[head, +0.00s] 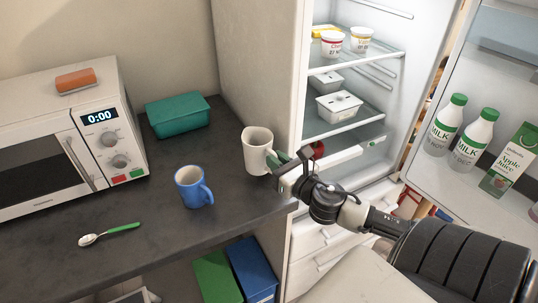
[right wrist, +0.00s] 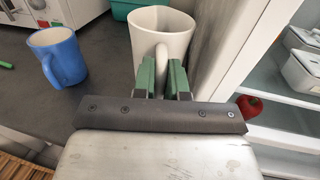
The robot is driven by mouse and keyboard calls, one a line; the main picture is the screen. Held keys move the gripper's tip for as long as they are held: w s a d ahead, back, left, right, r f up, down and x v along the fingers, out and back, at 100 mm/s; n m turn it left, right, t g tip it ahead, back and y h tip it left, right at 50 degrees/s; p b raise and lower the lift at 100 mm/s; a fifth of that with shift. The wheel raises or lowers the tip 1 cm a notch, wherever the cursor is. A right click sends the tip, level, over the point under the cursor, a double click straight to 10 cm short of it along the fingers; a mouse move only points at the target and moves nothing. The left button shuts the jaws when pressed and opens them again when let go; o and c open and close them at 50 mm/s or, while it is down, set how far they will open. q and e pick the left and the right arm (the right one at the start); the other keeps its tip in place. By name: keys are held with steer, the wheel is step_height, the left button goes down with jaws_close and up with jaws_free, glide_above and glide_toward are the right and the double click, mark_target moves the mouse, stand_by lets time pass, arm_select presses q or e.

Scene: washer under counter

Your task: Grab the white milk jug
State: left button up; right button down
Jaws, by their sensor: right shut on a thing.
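The white milk jug (head: 257,149) is upright at the right end of the dark counter, beside the fridge wall. I cannot tell whether its base touches the counter. My right gripper (head: 281,161) reaches it from the right. In the right wrist view the jug (right wrist: 160,38) stands straight ahead, with its handle between the two green fingers of the gripper (right wrist: 162,77). The right gripper is shut on that handle. The lower part of the jug is partly hidden by the fingers. My left gripper is not in view.
A blue mug (head: 191,188) stands to the left of the jug. A teal box (head: 178,115), a microwave (head: 75,140) and a green-handled spoon (head: 108,234) are also on the counter. The open fridge (head: 250,75) is close on the right, with milk bottles (head: 471,139) in its door.

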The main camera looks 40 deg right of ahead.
steer(key=shift+s, duration=1.1)
stand_by(1.8)
